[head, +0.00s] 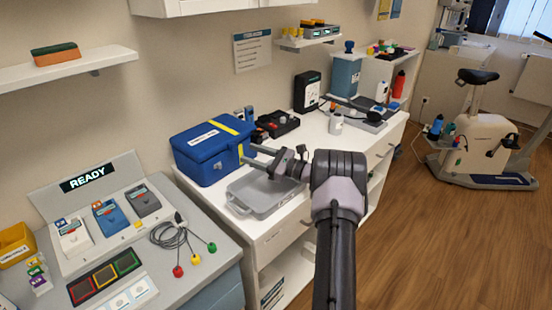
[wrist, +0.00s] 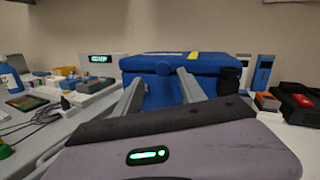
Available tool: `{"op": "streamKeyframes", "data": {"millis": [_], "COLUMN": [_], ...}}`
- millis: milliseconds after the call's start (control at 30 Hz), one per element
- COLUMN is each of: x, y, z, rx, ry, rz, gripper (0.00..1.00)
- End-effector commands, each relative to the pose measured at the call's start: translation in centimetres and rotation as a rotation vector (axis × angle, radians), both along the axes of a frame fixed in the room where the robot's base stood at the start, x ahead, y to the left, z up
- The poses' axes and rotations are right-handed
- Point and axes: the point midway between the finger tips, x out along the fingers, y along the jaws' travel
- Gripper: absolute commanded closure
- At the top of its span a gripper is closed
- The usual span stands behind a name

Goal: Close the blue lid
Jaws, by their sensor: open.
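A blue box (head: 205,168) stands on the white counter, left of centre in the head view. Its blue lid (head: 200,137) has a white label and a yellow stripe and lies down over the top. I see no clear gap under it, but cannot tell whether it is latched. The lid also shows in the wrist view (wrist: 205,62), with a round blue tab at its front edge. My gripper (head: 247,155) is open and empty, its fingers pointing at the box's front right side. In the wrist view, the fingertips flank the box front; contact is unclear.
A grey tray (head: 240,209) lies on the counter below my gripper. A grey panel marked READY (head: 85,180) with cables is at the left.

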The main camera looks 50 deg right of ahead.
Motion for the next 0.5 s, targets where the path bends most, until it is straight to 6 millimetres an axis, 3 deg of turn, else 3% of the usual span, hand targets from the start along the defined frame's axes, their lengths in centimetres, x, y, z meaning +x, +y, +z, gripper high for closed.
{"op": "streamKeyframes", "data": {"millis": [100,233,400,500], "x": [-3.7,-7.0,-9.7,-10.3], "y": [-1.6,-2.9,-3.9,-4.1], "z": [0.0,-0.4,-0.9,-1.0], "rx": [0.001,0.001,0.001,0.000], "ry": [0.001,0.001,0.000,0.000], "rz": [-0.005,-0.005,-0.003,-0.002], "gripper": [0.52,0.52,0.52,0.52]}}
